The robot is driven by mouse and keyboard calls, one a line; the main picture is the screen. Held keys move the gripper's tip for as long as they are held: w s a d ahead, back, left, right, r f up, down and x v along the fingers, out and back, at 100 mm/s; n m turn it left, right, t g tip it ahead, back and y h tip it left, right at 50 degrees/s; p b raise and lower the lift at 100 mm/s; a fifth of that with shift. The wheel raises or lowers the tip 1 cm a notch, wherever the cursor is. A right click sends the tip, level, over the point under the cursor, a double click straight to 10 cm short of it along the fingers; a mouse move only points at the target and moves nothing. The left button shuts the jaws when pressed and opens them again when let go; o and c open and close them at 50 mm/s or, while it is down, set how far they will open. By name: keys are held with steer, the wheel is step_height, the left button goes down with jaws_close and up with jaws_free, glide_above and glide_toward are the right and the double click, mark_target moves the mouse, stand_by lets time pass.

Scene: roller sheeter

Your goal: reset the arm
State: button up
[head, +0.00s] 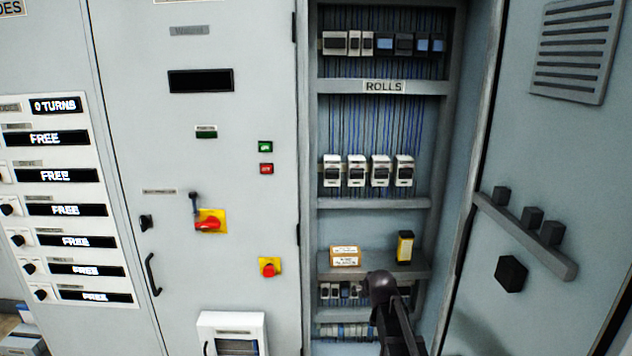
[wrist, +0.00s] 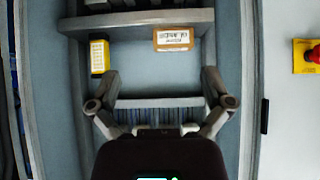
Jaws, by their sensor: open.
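My gripper (wrist: 160,92) is open and empty in the wrist view, with its two fingers spread wide inside the open cabinet. In the wrist view a small brown box with a white label (wrist: 173,40) and a yellow and black box (wrist: 98,57) are beyond the fingertips, apart from each other. In the head view my dark arm rises in front of the lower cabinet. There the brown box (head: 345,257) and the yellow and black box (head: 405,246) stand on the lower shelf (head: 325,262). My gripper's fingers cannot be made out in the head view.
The cabinet door (head: 550,170) stands open at the right, with a bar and black knobs. Rows of breakers (head: 368,171) fill the upper rails. Left are a closed panel with a red rotary switch (head: 209,222), a red stop button (head: 269,267) and several displays (head: 60,176).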

steer(key=s+f+g, duration=0.2)
steer(key=s+g, duration=0.2)
steer(key=s, duration=0.9)
steer(key=s+f+g, duration=0.2)
steer(key=s+g, duration=0.3)
steer(key=s, duration=0.8)
steer(key=shift+s+f+p, duration=0.3)
steer(key=shift+f+p, duration=0.1)
steer(key=shift+p, duration=0.05)
steer(key=shift+c, duration=0.2)
